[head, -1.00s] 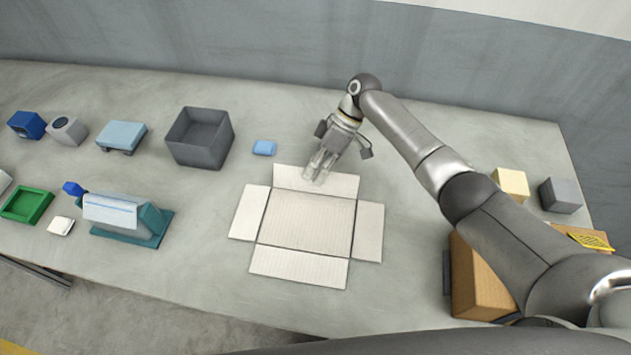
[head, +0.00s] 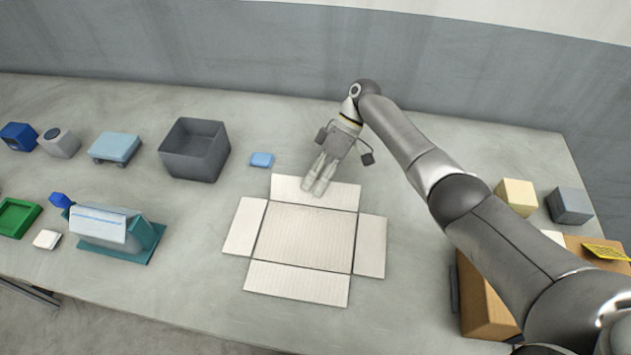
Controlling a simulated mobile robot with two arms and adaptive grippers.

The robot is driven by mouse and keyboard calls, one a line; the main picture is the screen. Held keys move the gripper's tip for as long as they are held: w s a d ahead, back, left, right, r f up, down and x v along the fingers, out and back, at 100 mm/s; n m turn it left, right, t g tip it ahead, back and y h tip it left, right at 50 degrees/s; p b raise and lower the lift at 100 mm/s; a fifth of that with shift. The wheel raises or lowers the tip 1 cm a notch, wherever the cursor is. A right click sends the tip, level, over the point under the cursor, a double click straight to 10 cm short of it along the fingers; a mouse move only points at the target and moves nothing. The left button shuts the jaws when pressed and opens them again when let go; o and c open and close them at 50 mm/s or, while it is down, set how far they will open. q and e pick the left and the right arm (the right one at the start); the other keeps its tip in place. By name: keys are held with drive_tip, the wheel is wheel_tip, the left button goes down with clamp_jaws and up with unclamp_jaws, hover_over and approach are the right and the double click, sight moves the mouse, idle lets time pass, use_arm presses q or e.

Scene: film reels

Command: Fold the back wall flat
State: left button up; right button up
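A flattened carton of pale corrugated cardboard (head: 305,238) lies on the table in the middle of the head view, its walls spread outward around a square base. The back wall (head: 340,195) lies outward and looks flat on the table. My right gripper (head: 317,190) is over the back wall's left-middle part, fingers pointing down toward it. Its two fingers are close together with nothing visible between them. I cannot tell whether the fingertips touch the cardboard. My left gripper is not in view.
A grey open bin (head: 168,165) and a small blue block (head: 262,160) stand left of the carton. A teal dispenser (head: 125,240) is farther left. At right are a cream block (head: 517,197), a grey block (head: 570,205) and a cardboard box (head: 484,305). The table in front of the carton is clear.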

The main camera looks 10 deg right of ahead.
drive_tip(key=o, duration=0.3)
drive_tip(key=shift+v, duration=6)
drive_tip(key=shift+r, duration=0.1)
